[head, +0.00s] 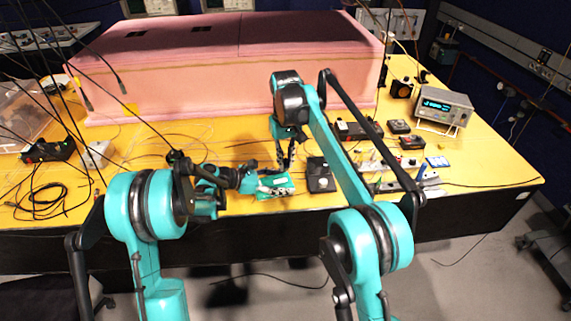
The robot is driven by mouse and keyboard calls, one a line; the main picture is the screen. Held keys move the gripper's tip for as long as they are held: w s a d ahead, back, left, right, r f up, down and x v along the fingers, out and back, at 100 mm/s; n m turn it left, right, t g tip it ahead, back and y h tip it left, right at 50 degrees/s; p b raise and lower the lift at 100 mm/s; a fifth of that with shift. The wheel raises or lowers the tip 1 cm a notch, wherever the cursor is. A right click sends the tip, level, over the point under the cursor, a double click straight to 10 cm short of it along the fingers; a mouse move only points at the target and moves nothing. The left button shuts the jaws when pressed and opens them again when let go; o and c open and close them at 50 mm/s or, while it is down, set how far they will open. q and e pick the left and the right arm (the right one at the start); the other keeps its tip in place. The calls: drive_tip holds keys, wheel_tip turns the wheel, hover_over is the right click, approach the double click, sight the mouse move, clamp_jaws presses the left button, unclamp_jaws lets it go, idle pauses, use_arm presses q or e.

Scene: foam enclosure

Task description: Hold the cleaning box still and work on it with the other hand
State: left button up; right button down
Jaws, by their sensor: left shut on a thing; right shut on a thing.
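The cleaning box (277,191) is a small teal box with a pale patch, lying on the yellow table near its front edge. My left gripper (262,186) reaches in from the left and is shut on the box at its left side. My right gripper (285,163) points down just above and behind the box. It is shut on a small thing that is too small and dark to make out. I cannot tell whether the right fingertips touch the box. The gripper fingers hide part of the box's top.
A black box with a knob (319,176) stands close to the right of the cleaning box. A power strip (403,176) and a display instrument (443,108) are farther right. A big pink foam enclosure (230,85) fills the back. Loose thin fibres cross the table on the left.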

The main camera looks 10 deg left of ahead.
drive_tip(key=shift+r, duration=1.45)
use_arm(q)
drive_tip(key=o, duration=1.4)
drive_tip(key=shift+a, duration=0.1)
drive_tip(key=v, duration=1.1)
drive_tip(key=shift+s+a+r, duration=0.2)
drive_tip(key=shift+a+r, duration=0.05)
drive_tip(key=shift+a, duration=0.05)
drive_tip(key=shift+s+f, duration=0.1)
use_arm(e)
drive_tip(key=shift+s+f, duration=0.1)
